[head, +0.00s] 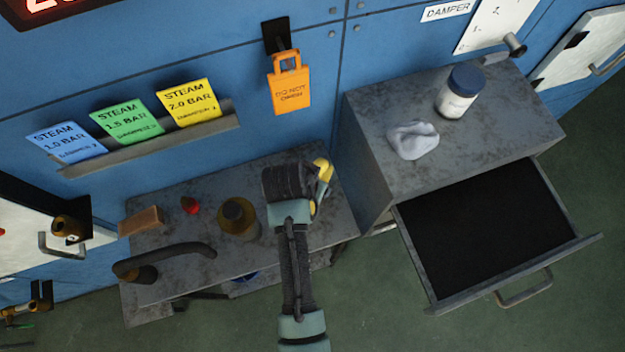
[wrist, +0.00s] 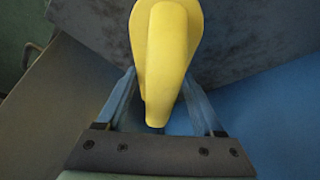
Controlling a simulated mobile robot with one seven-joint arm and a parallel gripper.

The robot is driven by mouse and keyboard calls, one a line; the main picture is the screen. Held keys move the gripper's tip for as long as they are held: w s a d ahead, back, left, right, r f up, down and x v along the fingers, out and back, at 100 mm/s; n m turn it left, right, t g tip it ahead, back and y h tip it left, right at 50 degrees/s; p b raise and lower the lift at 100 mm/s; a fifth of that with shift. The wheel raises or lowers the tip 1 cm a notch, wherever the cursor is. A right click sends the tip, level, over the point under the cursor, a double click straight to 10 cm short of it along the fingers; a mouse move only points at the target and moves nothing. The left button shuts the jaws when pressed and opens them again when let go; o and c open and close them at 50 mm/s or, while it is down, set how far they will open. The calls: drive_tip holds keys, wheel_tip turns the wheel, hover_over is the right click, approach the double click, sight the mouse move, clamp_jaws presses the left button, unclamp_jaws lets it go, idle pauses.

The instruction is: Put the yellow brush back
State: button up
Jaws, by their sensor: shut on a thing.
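The yellow brush (head: 323,168) is in my gripper (head: 317,190), above the right end of the low grey bench in the head view. My arm hides part of the brush and the jaws there. In the wrist view the brush's smooth yellow body (wrist: 167,45) stands between the two fingers of my gripper (wrist: 158,88), which are shut on it. Its bristles cannot be made out clearly. A grey mottled surface and a blue panel show behind it.
The bench (head: 175,285) bears a brown block (head: 141,220), a red item (head: 190,205), a brown round container (head: 238,217) and a dark curved handle (head: 170,252). Right of it, a cabinet (head: 490,125) carries a white cloth (head: 412,139) and a jar (head: 458,92). Its drawer (head: 428,275) is open and empty.

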drive_tip(key=shift+f, duration=0.1)
drive_tip(key=shift+f, duration=0.1)
drive_tip(key=o, duration=1.3)
drive_tip(key=v, duration=1.2)
drive_tip(key=shift+w, duration=0.15)
